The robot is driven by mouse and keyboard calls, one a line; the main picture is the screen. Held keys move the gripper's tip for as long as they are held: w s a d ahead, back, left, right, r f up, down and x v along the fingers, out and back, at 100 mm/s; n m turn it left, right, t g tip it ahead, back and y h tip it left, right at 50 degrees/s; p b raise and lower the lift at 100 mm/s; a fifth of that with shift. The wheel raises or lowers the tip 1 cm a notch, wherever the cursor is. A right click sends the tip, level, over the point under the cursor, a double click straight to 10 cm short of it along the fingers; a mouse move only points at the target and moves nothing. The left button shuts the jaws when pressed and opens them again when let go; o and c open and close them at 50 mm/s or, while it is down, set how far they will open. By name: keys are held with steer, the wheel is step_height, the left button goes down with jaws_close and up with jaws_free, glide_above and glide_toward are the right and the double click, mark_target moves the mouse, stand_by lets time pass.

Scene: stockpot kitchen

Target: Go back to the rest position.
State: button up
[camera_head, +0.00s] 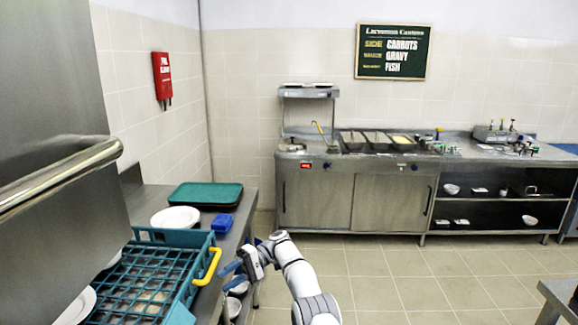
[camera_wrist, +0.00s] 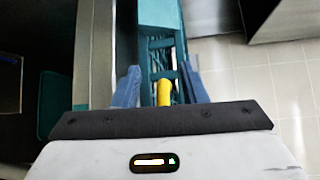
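My gripper (camera_head: 230,273) is at the right side of the teal dish crate, at the end of my white arm. In the wrist view, the two blue fingers of my gripper (camera_wrist: 160,85) stand wide apart with nothing held between them. The crate's yellow handle (camera_head: 208,267) is just left of the fingertips in the head view. The yellow handle (camera_wrist: 164,92) shows in the gap between the fingers in the wrist view, with clear space on both sides. The teal crate (camera_head: 187,238) sits on the steel counter.
A steel serving unit (camera_head: 318,195) stands along the back wall. The tiled floor (camera_head: 400,285) at right is clear.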

steer(key=d+r+m+t+h, duration=0.2)
steer(key=d+r+m+t, duration=0.3)
steer(key=r, duration=0.7)
steer(key=s+d+r+m+t+h, duration=0.1)
steer(key=s+d+r+t+h, duration=0.2)
steer(key=s+d+r, duration=0.55)
steer(key=s+d+f+t+h, duration=0.2)
steer(key=s+d, duration=0.7)
steer(key=s, duration=0.5)
steer(key=s+d+f+t+h, duration=0.3)
steer(key=s+d, duration=0.7)
steer(key=s, duration=0.5)
steer(key=shift+s+d+f+m+t+h, duration=0.15)
steer(key=shift+d+m+t+h, duration=0.35)
steer(key=shift+h, duration=0.7)
steer(key=shift+a, duration=0.15)
